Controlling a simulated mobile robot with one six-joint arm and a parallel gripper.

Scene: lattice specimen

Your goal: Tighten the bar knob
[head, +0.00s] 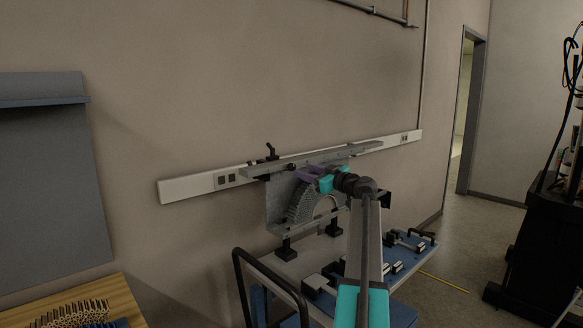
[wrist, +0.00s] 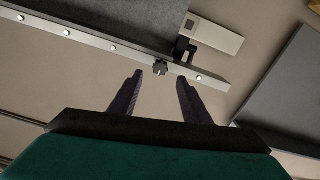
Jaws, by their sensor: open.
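A long grey bar (head: 330,157) runs across the top of a fixture on a cart, over a grey arched lattice specimen (head: 302,205). In the wrist view, a small dark knob (wrist: 160,68) sits on the edge of the bar (wrist: 115,48). My gripper (head: 300,174) is at the bar's near side in the head view. In the wrist view my gripper (wrist: 157,82) is open and empty, its purple fingers apart. The knob lies just beyond the fingertips, roughly midway between them; contact is not visible. My gripper and arm partly hide the fixture in the head view.
A black upright lever (head: 271,151) stands near the bar's left end. A white outlet strip (head: 190,188) runs along the wall behind.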

